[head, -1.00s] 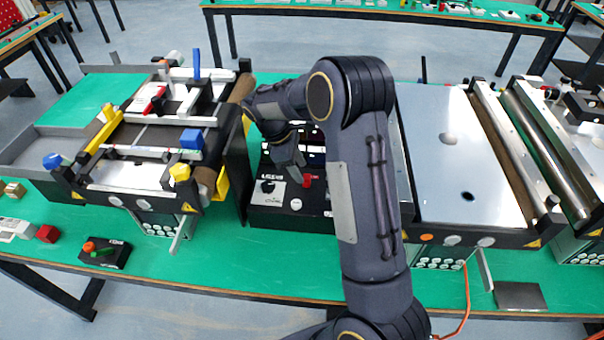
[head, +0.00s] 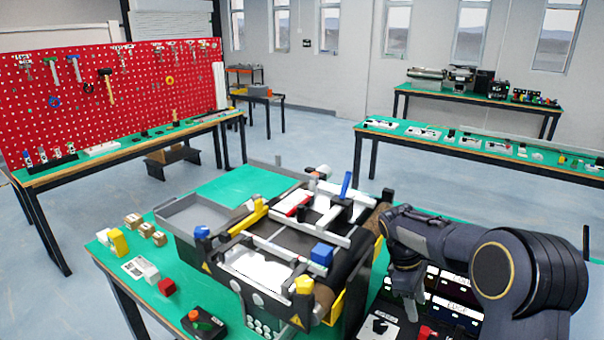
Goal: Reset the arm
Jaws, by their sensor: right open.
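My right arm comes in from the lower right of the head view. Its gripper (head: 407,283) hangs over the dark control box (head: 440,308), just right of the mini conveyor. It is open, and I see nothing between its fingers. Whether it touches the box I cannot tell. The mini conveyor (head: 275,270) has a dark belt, white guide bars, and blue, yellow and red parts. My left gripper is not in view.
The green table (head: 118,258) carries a grey tray (head: 190,215), small boxes (head: 145,229), a red block (head: 167,287) and a black switch box (head: 204,325). A red pegboard (head: 130,90) with tools stands behind at left. Open floor lies between the tables.

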